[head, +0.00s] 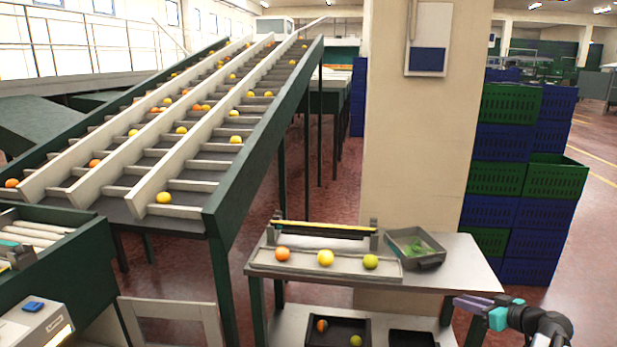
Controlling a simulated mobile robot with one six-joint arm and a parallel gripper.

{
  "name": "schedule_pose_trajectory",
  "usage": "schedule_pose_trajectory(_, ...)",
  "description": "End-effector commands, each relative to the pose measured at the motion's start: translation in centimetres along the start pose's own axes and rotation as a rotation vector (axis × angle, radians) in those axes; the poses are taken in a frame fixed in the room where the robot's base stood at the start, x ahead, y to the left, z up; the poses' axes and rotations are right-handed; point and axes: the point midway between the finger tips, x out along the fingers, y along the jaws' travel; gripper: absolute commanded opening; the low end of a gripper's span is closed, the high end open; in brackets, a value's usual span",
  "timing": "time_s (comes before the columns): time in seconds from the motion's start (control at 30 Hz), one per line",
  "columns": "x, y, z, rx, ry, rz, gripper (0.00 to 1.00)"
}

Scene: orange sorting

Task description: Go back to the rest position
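My gripper (474,304), with purple fingers and a teal part behind them, is at the lower right, by the right front edge of the table (455,262). It points left. The fingers overlap in this view, so their opening is unclear, and I see no fruit at them. On the table, a shallow tray (300,267) holds an orange fruit (282,254), a yellow fruit (325,258) and a yellow-green fruit (371,262) in a row.
A grey bin (431,262) with green leaves stands right of the tray. Dark crates (337,322) sit on the lower shelf, one holding two fruits. A pillar (415,130), stacked crates (512,150) and a fruit conveyor (262,130) stand behind. Floor at right is clear.

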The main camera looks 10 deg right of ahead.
Motion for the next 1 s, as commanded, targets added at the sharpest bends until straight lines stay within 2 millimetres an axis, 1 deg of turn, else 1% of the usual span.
schedule_pose_trajectory(0.03, 1.9, -1.6, 0.5, 0.001, -0.009, -0.034, 0.22)
schedule_pose_trajectory(0.1, 4.1, -3.7, 1.2, 0.003, -0.023, -0.075, 0.22)
schedule_pose_trajectory(0.17, 5.9, -5.5, 2.0, 0.003, -0.037, -0.109, 0.22)
schedule_pose_trajectory(0.2, 7.1, -6.8, 2.5, 0.002, -0.049, -0.132, 0.22)
schedule_pose_trajectory(0.37, 11.3, -11.9, 5.2, -0.006, -0.107, -0.222, 0.22)
schedule_pose_trajectory(0.4, 12.2, -13.3, 6.0, -0.009, -0.124, -0.244, 0.22)
schedule_pose_trajectory(0.47, 13.6, -15.4, 7.2, -0.015, -0.151, -0.277, 0.22)
schedule_pose_trajectory(0.5, 14.4, -16.8, 8.1, -0.017, -0.17, -0.3, 0.22)
schedule_pose_trajectory(0.57, 15.5, -18.9, 9.5, -0.021, -0.2, -0.333, 0.22)
schedule_pose_trajectory(0.7, 17.7, -23.9, 12.8, -0.023, -0.278, -0.407, 0.22)
schedule_pose_trajectory(0.77, 18.4, -26.1, 14.4, -0.024, -0.316, -0.437, 0.22)
schedule_pose_trajectory(0.8, 18.8, -27.5, 15.5, -0.023, -0.342, -0.457, 0.22)
schedule_pose_trajectory(0.87, 19.3, -29.7, 17.1, -0.022, -0.383, -0.486, 0.22)
schedule_pose_trajectory(1.0, 19.8, -34.5, 21.2, -0.02, -0.486, -0.547, 0.22)
